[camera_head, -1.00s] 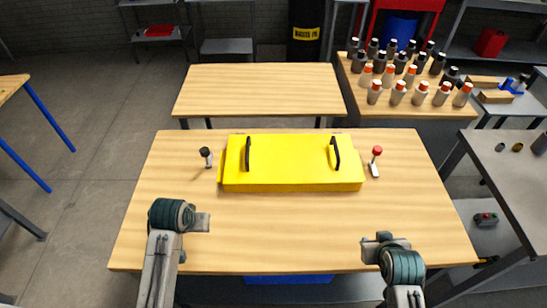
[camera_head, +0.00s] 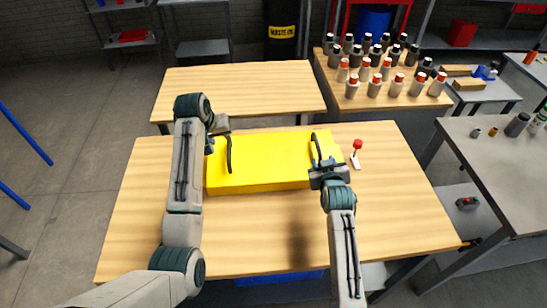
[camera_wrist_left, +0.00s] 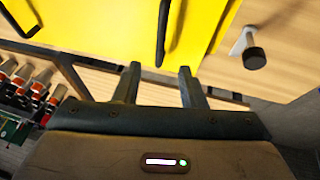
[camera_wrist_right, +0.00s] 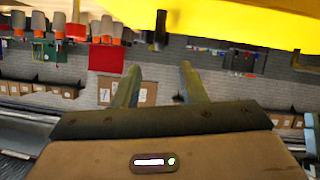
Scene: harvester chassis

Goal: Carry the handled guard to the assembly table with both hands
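The yellow handled guard (camera_head: 262,172) lies flat on the near wooden table (camera_head: 250,250), with two upright black handles. My left gripper (camera_head: 216,130) is beside the left handle (camera_head: 229,154). In the left wrist view its fingers (camera_wrist_left: 158,68) are apart, with a black handle (camera_wrist_left: 163,35) just beyond the gap. My right gripper (camera_head: 322,168) is at the right handle (camera_head: 315,148), partly covering it. In the right wrist view its fingers (camera_wrist_right: 160,68) are apart, with a black handle end (camera_wrist_right: 160,32) beyond the gap. No contact with either handle is clear.
A bare wooden table (camera_head: 240,88) stands behind the near one. A red-topped lever (camera_head: 356,153) stands right of the guard. Several bottles (camera_head: 375,85) crowd a table at the back right. A grey bench (camera_head: 495,165) flanks the right side.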

